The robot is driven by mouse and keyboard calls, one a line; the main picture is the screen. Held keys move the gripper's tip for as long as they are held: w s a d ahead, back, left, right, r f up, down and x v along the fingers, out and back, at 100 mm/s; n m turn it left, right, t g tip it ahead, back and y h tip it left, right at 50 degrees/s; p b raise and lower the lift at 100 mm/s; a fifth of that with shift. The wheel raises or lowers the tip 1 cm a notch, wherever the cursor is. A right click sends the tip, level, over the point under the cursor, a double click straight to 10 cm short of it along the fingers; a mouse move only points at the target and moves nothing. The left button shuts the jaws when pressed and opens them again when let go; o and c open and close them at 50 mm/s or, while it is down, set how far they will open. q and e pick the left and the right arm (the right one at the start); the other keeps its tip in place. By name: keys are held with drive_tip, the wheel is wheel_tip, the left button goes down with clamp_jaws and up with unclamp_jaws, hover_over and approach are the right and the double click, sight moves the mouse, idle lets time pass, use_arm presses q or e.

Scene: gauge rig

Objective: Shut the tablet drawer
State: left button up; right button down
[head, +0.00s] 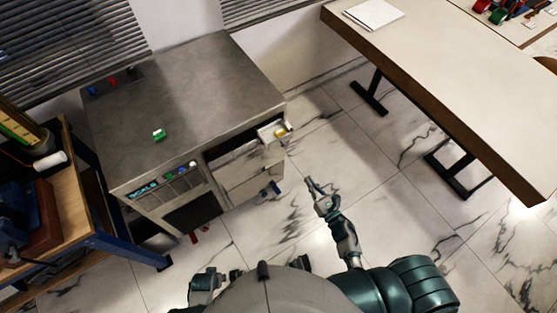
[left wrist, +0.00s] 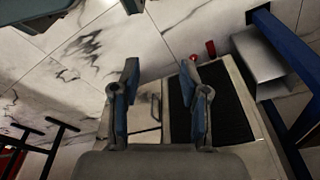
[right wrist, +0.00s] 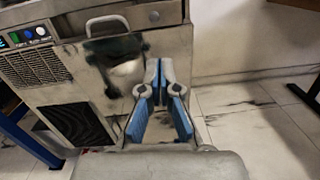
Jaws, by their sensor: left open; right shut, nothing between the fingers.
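The drawer (head: 272,136) stands out from the upper right front of the grey metal cabinet, with a small yellow item (head: 281,132) in it. A dark gap shows beside it. In the right wrist view a metal front with a bar handle (right wrist: 108,22) is at the upper left. My left gripper (left wrist: 158,76) is open and empty, above the floor before the cabinet. Whether a tablet lies in the drawer I cannot tell.
The cabinet top (head: 190,100) holds a small green item (head: 159,135). A wooden bench (head: 85,200) with blue legs stands left. A long table (head: 440,80) stands right. Marble floor is clear between cabinet and table.

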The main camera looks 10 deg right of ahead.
drive_tip(key=n, duration=0.1)
drive_tip(key=p, duration=0.1)
approach(284, 146)
drive_tip(key=x, duration=0.6)
drive_tip(key=shift+w+f, duration=0.2)
drive_tip(key=shift+w, duration=0.2)
use_arm(q)
drive_tip(key=shift+s+a+f, duration=0.15)
drive_tip(key=shift+s+f, duration=0.2)
drive_tip(key=shift+f, duration=0.2)
drive_tip(key=shift+s+a+f, duration=0.1)
drive_tip(key=shift+s+f, duration=0.2)
drive_tip(key=shift+f, duration=0.2)
use_arm(e)
drive_tip(key=shift+w+a, duration=0.1)
drive_tip(key=shift+w, duration=0.15)
